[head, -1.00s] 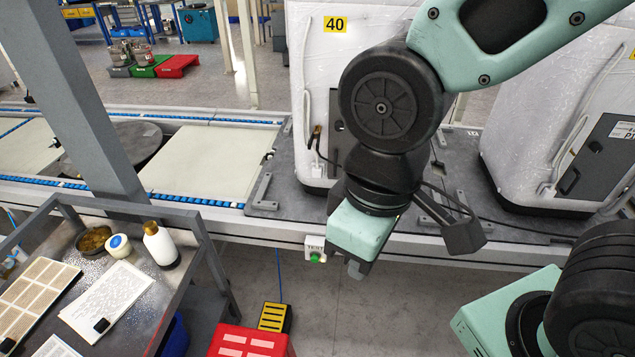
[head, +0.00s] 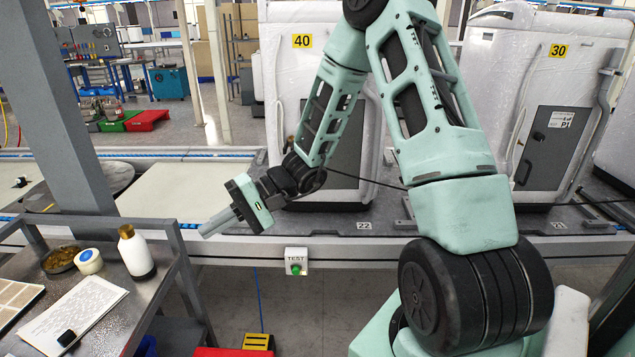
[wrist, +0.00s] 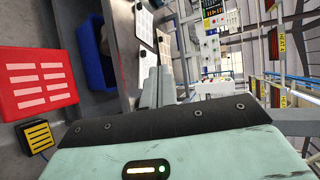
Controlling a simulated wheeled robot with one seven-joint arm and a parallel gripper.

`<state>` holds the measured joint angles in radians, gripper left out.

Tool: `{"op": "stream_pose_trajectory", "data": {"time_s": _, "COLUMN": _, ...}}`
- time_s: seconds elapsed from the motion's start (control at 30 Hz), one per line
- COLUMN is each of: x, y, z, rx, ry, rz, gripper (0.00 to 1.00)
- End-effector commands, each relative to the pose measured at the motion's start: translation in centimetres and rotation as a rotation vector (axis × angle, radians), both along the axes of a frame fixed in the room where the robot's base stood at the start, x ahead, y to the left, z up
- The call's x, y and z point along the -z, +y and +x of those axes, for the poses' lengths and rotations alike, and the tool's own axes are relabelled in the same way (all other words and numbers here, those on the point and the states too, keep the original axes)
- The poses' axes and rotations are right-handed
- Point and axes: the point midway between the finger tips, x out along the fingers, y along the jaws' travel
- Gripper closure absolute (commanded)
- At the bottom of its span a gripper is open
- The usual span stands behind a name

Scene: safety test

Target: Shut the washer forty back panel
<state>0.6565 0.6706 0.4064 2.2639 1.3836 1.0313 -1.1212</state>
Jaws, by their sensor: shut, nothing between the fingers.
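Washer forty (head: 283,75), white and wrapped in film with a yellow 40 label (head: 302,41), stands upright on the line behind my arm in the head view. Its dark grey back panel (head: 346,150) shows partly between my arm links; much of it is hidden, and I cannot tell whether it is open or flush. My gripper (head: 208,228) is shut and empty, in front of the washer and to its lower left, pointing left and slightly down, apart from the panel. In the wrist view its grey fingers (wrist: 152,85) lie together.
Washer thirty (head: 490,60) stands to the right. A TEST box with a green button (head: 296,262) hangs on the conveyor's front edge. A metal cart (head: 135,318) with a white bottle (head: 136,252) stands at left, near my gripper. A grey post (head: 58,110) rises behind the cart.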

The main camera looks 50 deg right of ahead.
Motion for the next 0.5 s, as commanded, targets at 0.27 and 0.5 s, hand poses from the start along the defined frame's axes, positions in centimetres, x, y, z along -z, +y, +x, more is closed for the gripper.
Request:
{"op": "stream_pose_trajectory", "data": {"time_s": 0.27, "x": 7.3, "y": -25.3, "z": 6.4, "rx": 0.856, "ry": -0.257, "rz": 0.154, "gripper": 1.00}}
{"op": "stream_pose_trajectory", "data": {"time_s": 0.5, "x": 12.6, "y": -40.0, "z": 2.1, "rx": 1.333, "ry": -0.358, "rz": 0.065, "gripper": 1.00}}
